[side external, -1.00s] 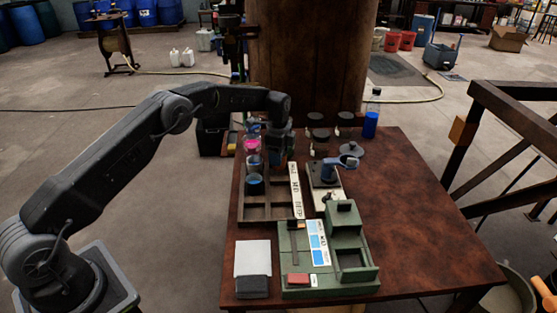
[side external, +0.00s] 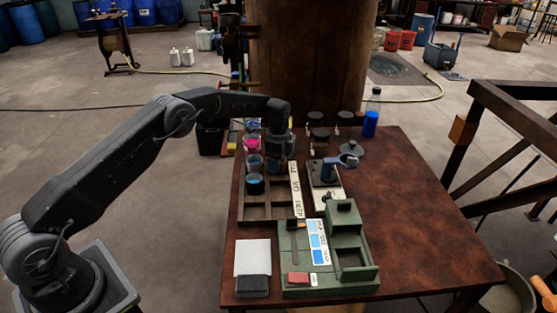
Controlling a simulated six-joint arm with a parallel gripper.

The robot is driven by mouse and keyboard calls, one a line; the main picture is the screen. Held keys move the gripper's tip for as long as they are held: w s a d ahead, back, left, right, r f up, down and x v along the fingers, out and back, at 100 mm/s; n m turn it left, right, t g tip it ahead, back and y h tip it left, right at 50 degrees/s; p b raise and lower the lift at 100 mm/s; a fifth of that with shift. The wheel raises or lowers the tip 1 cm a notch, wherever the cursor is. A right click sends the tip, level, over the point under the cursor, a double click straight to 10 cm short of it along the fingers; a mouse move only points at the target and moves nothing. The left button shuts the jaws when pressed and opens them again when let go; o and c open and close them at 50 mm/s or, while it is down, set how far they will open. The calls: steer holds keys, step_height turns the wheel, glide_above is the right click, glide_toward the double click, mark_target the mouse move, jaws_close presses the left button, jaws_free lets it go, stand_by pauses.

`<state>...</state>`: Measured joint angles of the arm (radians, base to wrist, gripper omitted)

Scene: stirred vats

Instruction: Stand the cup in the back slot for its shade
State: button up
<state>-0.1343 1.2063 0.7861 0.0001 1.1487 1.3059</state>
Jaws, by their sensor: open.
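My gripper (side external: 276,166) points down over the back part of the dark wooden rack (side external: 268,221). It is open, but its fingertips are small and dark in this view. A dark cup with blue liquid (side external: 256,185) stands upright in the rack, left of and in front of the gripper. A second cup (side external: 254,163) with bluish contents stands behind it, close to the gripper's left side. A pink-filled vessel (side external: 251,144) shows further back. I cannot tell whether any cup touches the fingers. A white label strip (side external: 297,190) with shade words runs along the rack's right side.
A green station (side external: 348,222) with a blue shade card (side external: 318,243) stands at front right. A grey-and-white block (side external: 252,267) lies front left. A blue bottle (side external: 370,124) and dark round lids stand at the back. The table's right side is clear.

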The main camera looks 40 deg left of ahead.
step_height(320, 180, up, 12)
steer(key=s+d+r+n+t, duration=0.1)
steer(key=s+d+r+n, duration=0.2)
steer(key=s+r, duration=0.55)
steer(key=s+d+r+n+t, duration=0.2)
steer(key=s+r+n, duration=0.1)
steer(key=s+r, duration=0.6)
steer(key=s+d+f+n+t, duration=0.1)
steer(key=s+n, duration=0.2)
steer(key=s, duration=0.8)
steer(key=s+d+f+n+t, duration=0.1)
steer(key=s+n, duration=0.3)
steer(key=s, duration=0.8)
steer(key=shift+s+d+f+t, duration=0.3)
steer(key=shift+d+f, duration=0.35)
steer(key=shift+c, duration=0.3)
